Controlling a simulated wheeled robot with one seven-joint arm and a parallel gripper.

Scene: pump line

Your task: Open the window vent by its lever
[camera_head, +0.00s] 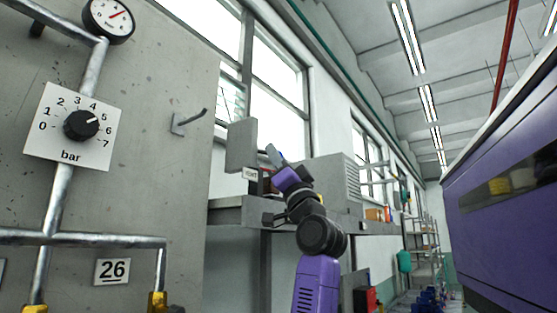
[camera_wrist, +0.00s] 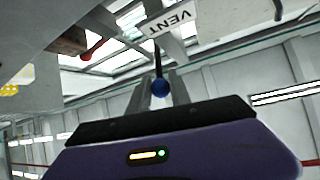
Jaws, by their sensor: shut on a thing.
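The vent lever ends in a blue ball (camera_wrist: 160,88) on a thin dark rod, in the wrist view. My gripper (camera_wrist: 161,92) has its two grey fingers on either side of this ball and is shut on it. The white VENT label (camera_wrist: 169,22) is above the ball and looks upside down. In the head view my gripper (camera_head: 273,157) is up by the grey box below the windows, next to a small white label (camera_head: 250,173). The lever is hidden there behind the gripper and arm. The tall window (camera_head: 277,80) is behind; I cannot tell its vent's position.
A red knob (camera_wrist: 88,55) is to the left in the wrist view. A grey cabinet (camera_head: 325,180) is right of my gripper in the head view. A concrete panel with a dial (camera_head: 82,125) fills the left, and a purple machine (camera_head: 505,210) the right.

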